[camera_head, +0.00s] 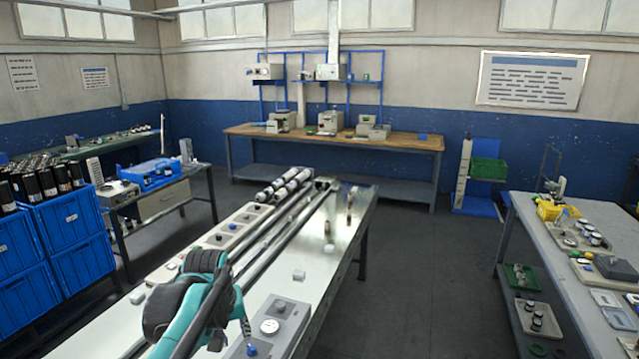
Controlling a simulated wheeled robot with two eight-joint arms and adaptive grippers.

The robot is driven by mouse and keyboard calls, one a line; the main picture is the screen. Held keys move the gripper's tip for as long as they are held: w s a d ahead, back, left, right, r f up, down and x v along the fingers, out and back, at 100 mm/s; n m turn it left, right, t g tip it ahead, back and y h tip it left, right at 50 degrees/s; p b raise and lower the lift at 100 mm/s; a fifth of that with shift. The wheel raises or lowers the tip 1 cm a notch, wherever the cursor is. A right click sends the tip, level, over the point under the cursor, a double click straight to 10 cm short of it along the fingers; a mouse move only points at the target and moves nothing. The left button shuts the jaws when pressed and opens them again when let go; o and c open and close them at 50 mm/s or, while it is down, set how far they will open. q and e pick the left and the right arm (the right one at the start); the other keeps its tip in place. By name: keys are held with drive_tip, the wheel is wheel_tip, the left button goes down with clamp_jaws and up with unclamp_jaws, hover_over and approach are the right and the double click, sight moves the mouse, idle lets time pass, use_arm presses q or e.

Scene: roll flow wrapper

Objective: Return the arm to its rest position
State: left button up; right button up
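My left arm, teal and black, comes in at the bottom of the head view, over the near end of the long white machine table (338,268). My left gripper (243,328) is partly hidden behind the arm, close to the grey control box (288,318) with a white dial and a blue button. I cannot tell whether its fingers are open or shut, and I see no object held. My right arm and gripper are not in view.
Rails and rollers (285,185) run along the machine table. Blue crates (70,222) stand at left, a wooden-topped bench (410,141) at the back, and a grey table (545,238) with small parts at right. The dark floor (425,270) between the tables is clear.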

use_arm(q)
drive_tip(key=s+f+m+t, duration=0.1)
drive_tip(key=s+f, duration=0.2)
drive_tip(key=s, duration=0.3)
drive_tip(key=s+d+f+m+t, duration=0.1)
drive_tip(key=s+f, duration=0.1)
drive_tip(key=s, duration=0.5)
drive_tip(key=s+f+m+t, duration=0.1)
drive_tip(key=s+f, duration=0.2)
drive_tip(key=s, duration=0.4)
drive_tip(key=shift+d+f+m+t, duration=0.15)
drive_tip(key=shift+f+m+t, duration=0.15)
drive_tip(key=shift+m, duration=0.1)
